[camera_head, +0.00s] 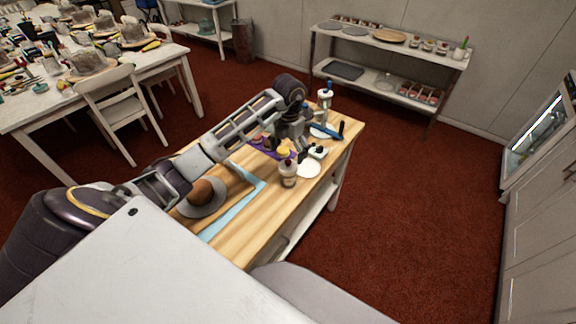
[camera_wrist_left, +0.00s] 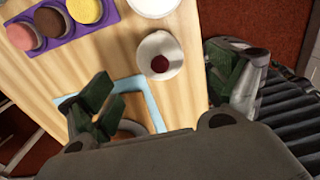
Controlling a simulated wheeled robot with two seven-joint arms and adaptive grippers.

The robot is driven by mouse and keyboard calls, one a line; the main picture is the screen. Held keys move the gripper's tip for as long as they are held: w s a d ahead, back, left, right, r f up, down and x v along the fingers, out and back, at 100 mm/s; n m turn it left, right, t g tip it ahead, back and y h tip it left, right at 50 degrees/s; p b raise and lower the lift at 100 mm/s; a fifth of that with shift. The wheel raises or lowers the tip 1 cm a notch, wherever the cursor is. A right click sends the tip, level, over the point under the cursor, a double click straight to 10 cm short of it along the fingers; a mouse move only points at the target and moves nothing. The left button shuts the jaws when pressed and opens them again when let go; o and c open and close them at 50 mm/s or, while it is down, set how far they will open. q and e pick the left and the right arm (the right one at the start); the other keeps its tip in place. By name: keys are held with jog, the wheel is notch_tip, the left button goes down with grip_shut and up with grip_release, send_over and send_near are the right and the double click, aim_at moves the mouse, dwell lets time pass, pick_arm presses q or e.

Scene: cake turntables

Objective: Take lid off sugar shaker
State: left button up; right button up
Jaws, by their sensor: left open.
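The sugar shaker appears to be the small pale jar (camera_head: 288,175) standing on the wooden table near its right edge. From above, in the left wrist view, it looks like a white round shape with a dark red knob (camera_wrist_left: 160,64) on top. My left gripper (camera_head: 300,135) is above the table close to this jar. In the left wrist view its fingers are wide apart and the jar shows between them, with clear gaps on both sides. My right gripper is in neither view.
A purple tray (camera_wrist_left: 66,44) of coloured cups lies beside the jar. A white disc (camera_head: 309,168) lies just beyond it. A brown item sits on a grey turntable (camera_head: 207,211) on the near side.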

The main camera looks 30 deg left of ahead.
aim_at(288, 161)
pick_arm(q)
jog(key=shift+f, duration=0.65)
jog(key=shift+f, duration=0.15)
jog(key=shift+s+a+f+p, duration=0.1)
jog(key=shift+f+p, duration=0.25)
jog(key=shift+f, duration=0.9)
jog(key=shift+s+f+p, duration=0.1)
jog(key=shift+f+p, duration=0.25)
jog(key=shift+f, duration=0.85)
jog(key=c, duration=0.9)
